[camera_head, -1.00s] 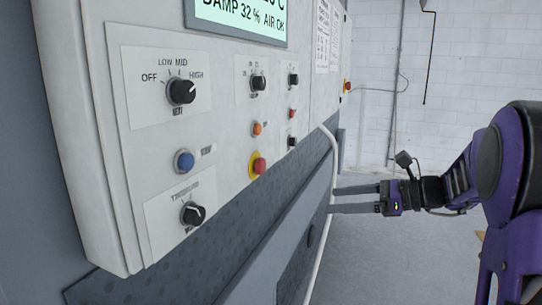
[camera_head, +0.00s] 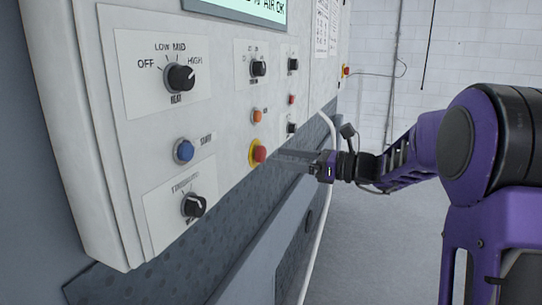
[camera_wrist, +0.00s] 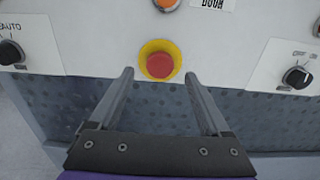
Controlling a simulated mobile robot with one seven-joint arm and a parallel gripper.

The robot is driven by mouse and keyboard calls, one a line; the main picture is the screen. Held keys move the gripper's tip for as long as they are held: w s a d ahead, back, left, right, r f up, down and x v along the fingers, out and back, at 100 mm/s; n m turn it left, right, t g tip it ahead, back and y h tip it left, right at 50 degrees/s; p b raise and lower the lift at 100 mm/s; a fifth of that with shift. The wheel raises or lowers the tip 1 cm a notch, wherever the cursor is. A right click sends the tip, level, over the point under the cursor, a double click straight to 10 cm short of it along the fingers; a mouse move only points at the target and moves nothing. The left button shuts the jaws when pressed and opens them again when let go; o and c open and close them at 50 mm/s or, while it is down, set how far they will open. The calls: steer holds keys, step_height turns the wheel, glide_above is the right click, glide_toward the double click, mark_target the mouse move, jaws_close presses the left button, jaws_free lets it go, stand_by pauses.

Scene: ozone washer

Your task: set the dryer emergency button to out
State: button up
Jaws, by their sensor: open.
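The dryer emergency button is a red mushroom button on a yellow collar. It shows on the lower panel in the head view (camera_head: 259,154) and at upper centre in the wrist view (camera_wrist: 160,65). My gripper (camera_head: 279,157) is to the right of the button in the head view, its fingers pointing toward the panel. In the wrist view my gripper (camera_wrist: 160,82) is open, with one finger on each side of the red button and nothing held. I cannot tell whether the fingertips reach the panel. Whether the button is pressed in or out is not clear.
An orange button (camera_head: 257,116) sits just above the emergency button. A blue start button (camera_head: 184,151) and black knobs (camera_head: 194,206) are to the left. A white hose (camera_head: 326,180) runs down the panel's right side. Floor at right is clear.

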mark_target(264, 155)
steer(key=shift+x, duration=1.75)
jaws_close()
